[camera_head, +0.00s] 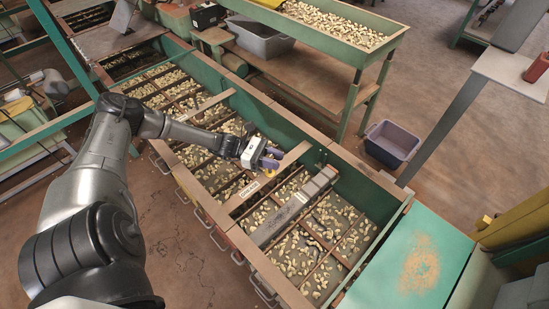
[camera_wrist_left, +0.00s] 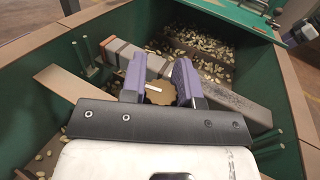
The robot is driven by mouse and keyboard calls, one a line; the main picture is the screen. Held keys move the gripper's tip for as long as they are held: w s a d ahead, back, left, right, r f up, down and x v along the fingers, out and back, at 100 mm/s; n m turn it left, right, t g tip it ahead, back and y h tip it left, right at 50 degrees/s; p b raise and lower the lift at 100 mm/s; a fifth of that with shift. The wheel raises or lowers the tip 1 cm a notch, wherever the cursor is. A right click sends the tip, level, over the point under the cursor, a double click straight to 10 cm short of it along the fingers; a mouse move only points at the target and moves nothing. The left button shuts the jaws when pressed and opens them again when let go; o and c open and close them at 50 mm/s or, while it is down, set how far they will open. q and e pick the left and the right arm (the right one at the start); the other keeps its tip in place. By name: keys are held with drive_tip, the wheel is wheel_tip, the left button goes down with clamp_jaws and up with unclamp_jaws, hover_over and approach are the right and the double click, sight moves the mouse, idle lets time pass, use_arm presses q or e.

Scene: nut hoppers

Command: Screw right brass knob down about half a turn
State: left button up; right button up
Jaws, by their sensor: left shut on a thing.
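My left gripper (camera_head: 271,158) reaches down into the long green hopper trough (camera_head: 280,117), its purple fingers on either side of a brass knob (camera_head: 270,173). In the left wrist view the brass knob (camera_wrist_left: 161,92) is a round, scalloped disc with a pale stripe across its top. The two fingers of the left gripper (camera_wrist_left: 160,85) close on its sides. The knob's underside and stud are hidden.
A grey bar (camera_head: 285,212) lies across the trough beside the knob, and a wooden slat (camera_head: 291,156) is near the gripper. Nuts fill the divided compartments. Thin upright rods (camera_wrist_left: 84,60) stand by the trough wall. A green lid (camera_head: 420,262) covers the right end.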

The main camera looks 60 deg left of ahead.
use_arm(q)
drive_tip(key=shift+r+m+g+h+p, duration=0.15)
drive_tip(key=shift+m+g+h+p, duration=0.2)
drive_tip(key=shift+m+g+h, duration=0.6)
drive_tip(key=shift+d+r+m+g+h+p, duration=0.1)
drive_tip(key=shift+m+g+h+p, duration=0.45)
drive_tip(key=shift+g, duration=0.6)
drive_tip(key=shift+s+d+m+g+h+p, duration=0.15)
drive_tip(key=shift+m+g+h+p, duration=0.1)
drive_tip(key=shift+m+g+p, duration=0.7)
drive_tip(key=shift+s+a+m+g+h+p, duration=0.1)
drive_tip(key=shift+m+g+h+p, duration=0.15)
drive_tip(key=shift+m+g+p, duration=0.65)
drive_tip(key=m+g+p, duration=0.1)
drive_tip(key=g, duration=0.2)
drive_tip(key=shift+s+d+g, duration=0.1)
drive_tip(key=shift+s+g, duration=0.05)
drive_tip(key=shift+g, duration=0.2)
drive_tip(key=m+g, duration=0.2)
drive_tip(key=shift+g, duration=0.3)
drive_tip(key=shift+s+f+m+g+y+b, duration=0.1)
drive_tip(key=shift+s+m+g+y+b, duration=0.1)
drive_tip(key=shift+m+g, duration=0.55)
drive_tip(key=shift+s+f+m+g+y+b, duration=0.15)
drive_tip(key=shift+m+g, duration=0.25)
drive_tip(key=shift+g, duration=0.65)
drive_tip(key=shift+g+y, duration=0.25)
drive_tip(key=shift+g, duration=0.05)
